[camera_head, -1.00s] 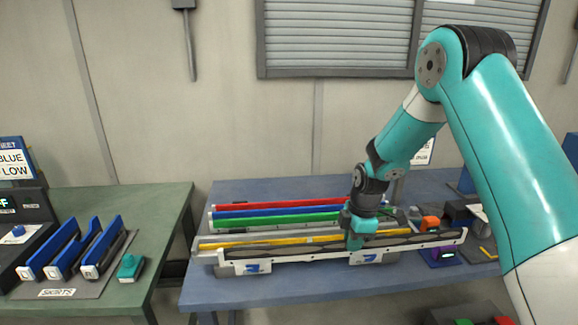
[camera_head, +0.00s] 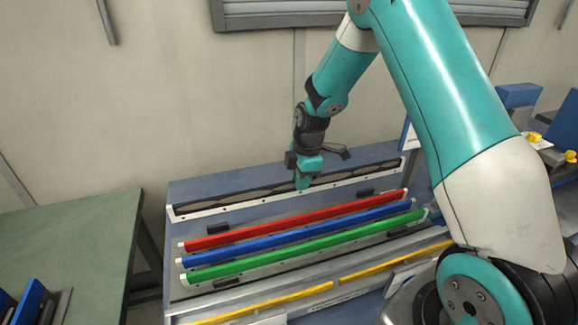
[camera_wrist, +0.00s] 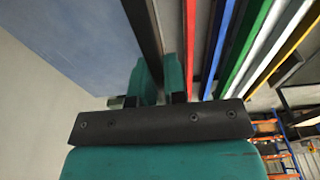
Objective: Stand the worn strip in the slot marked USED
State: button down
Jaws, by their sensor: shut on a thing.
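My gripper (camera_head: 304,180) is shut on the worn strip (camera_head: 235,197), a long dark strip with a pale lower edge and white ends. The strip lies lengthwise along the back of the blue table, behind the coloured strips. I cannot tell whether it touches the tabletop or hangs just above it. In the wrist view, the worn strip (camera_wrist: 147,28) runs up from between my teal fingers (camera_wrist: 160,82). I can read no USED marking in either current view.
Red (camera_head: 290,221), blue (camera_head: 290,234) and green (camera_head: 300,247) strips lie in parallel in front of the worn strip. A rail with yellow strips (camera_head: 395,262) runs along the table's front. A green table (camera_head: 70,240) stands left. Blue blocks (camera_head: 518,96) stand at the right.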

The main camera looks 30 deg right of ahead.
aim_at(301, 193)
jog(key=shift+w+f, duration=0.1)
jog(key=shift+w, duration=0.15)
jog(key=shift+a+f, duration=0.15)
jog(key=shift+f, duration=0.05)
jog(key=shift+d+f+b, duration=0.2)
jog(key=shift+f+b, duration=1.55)
jog(key=shift+f, duration=0.35)
jog(key=shift+d, duration=0.1)
jog(key=shift+f+b, duration=0.95)
jog(key=shift+f, duration=0.4)
jog(key=shift+f+b, duration=0.5)
jog(key=shift+f, duration=0.2)
jog(key=shift+f, duration=0.15)
jog(key=c, duration=1.1)
grip_release()
jog(key=shift+s, duration=0.1)
